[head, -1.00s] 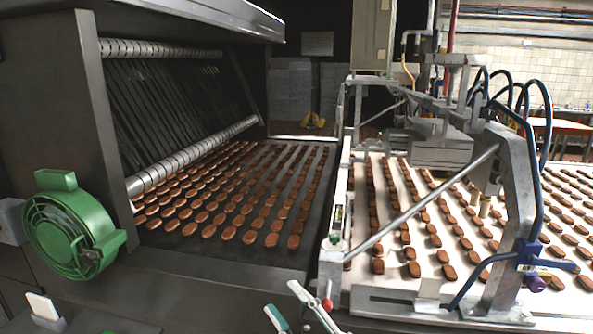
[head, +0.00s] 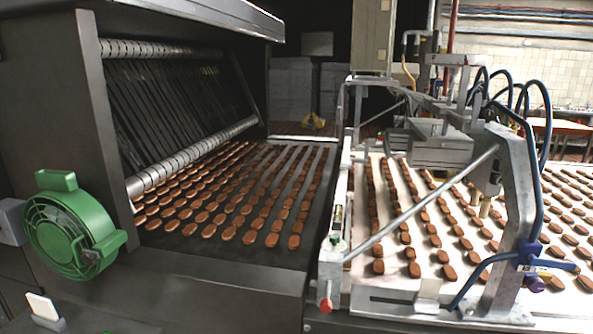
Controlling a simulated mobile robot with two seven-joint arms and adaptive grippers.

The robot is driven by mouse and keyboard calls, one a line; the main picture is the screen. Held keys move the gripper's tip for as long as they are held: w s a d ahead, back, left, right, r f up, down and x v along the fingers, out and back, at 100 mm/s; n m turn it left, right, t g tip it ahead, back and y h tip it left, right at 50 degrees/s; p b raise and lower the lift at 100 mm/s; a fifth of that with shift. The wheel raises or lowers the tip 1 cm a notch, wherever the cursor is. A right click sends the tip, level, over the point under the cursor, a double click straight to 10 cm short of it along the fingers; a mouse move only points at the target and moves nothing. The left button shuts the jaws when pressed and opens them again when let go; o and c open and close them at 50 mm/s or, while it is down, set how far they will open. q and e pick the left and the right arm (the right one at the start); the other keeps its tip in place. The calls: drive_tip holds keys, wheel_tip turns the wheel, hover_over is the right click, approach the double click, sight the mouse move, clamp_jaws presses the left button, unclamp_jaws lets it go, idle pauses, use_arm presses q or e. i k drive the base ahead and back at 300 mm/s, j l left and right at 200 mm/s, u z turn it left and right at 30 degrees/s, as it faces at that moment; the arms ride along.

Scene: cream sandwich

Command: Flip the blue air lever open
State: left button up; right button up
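The blue air lever (head: 562,266) is on the right, on a blue valve body (head: 528,262) fixed to the grey metal upright of the depositing machine. Its handle points to the right, close to level and slightly down. A dark blue hose runs into the valve from below left, and another comes down from above. A small purple-blue knob hangs under the valve. Neither of my grippers shows in the head view, so nothing of mine is seen touching the lever.
The grey upright (head: 513,215) and a slanted metal bar (head: 425,205) stand beside the valve. Biscuit rows cover the white belt (head: 415,290) and the dark conveyor (head: 210,262). A green round fan housing (head: 68,235) is at left. A red knob (head: 326,304) sits at the front.

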sight(534, 261)
drive_tip(key=z, duration=1.45)
